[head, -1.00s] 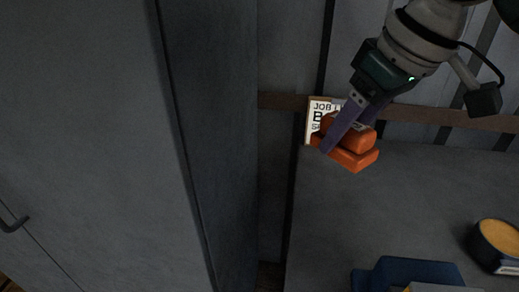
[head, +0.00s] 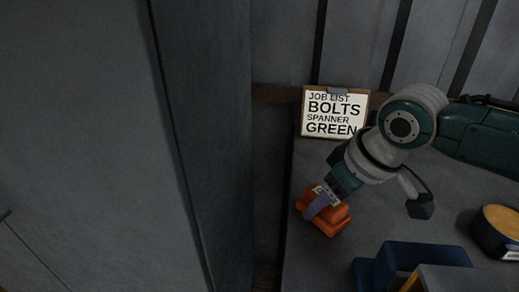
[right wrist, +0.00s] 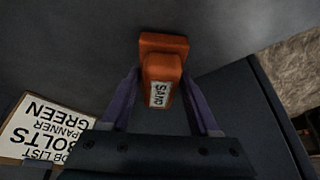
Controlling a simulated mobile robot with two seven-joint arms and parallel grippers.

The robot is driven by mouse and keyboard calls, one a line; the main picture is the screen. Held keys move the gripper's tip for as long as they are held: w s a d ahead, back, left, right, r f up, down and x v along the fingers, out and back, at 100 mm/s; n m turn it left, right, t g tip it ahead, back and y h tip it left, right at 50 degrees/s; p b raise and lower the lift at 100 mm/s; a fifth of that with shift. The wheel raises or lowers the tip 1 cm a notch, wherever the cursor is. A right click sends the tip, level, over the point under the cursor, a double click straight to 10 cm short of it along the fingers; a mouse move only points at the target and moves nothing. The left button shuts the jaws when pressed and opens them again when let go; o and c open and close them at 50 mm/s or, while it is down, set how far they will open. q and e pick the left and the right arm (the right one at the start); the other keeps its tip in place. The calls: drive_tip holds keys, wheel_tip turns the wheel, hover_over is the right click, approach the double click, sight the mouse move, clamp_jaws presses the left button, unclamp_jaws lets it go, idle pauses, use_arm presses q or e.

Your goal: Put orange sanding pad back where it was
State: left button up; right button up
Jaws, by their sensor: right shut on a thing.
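The orange sanding pad (head: 334,222) is in my right gripper (head: 318,206), over the left front part of the grey bench top in the head view. In the right wrist view the pad (right wrist: 163,55) shows a white label reading SAND. The purple fingers of my right gripper (right wrist: 163,100) lie along both sides of its upper block. I cannot tell whether the pad touches the bench. My left gripper is not in view.
A job list clipboard (head: 333,112) leans at the back of the grey bench (head: 440,215). A tall grey cabinet (head: 80,130) fills the left.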

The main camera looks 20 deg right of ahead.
drive_tip(key=shift+f, duration=0.15)
drive_tip(key=o, duration=1.5)
drive_tip(key=shift+c, duration=0.2)
drive_tip(key=shift+r, duration=0.3)
drive_tip(key=p+v, duration=0.3)
drive_tip(key=v, duration=0.8)
drive_tip(key=shift+s+r+p, duration=0.2)
drive_tip(key=shift+r+p, duration=0.15)
drive_tip(key=shift+r, duration=0.05)
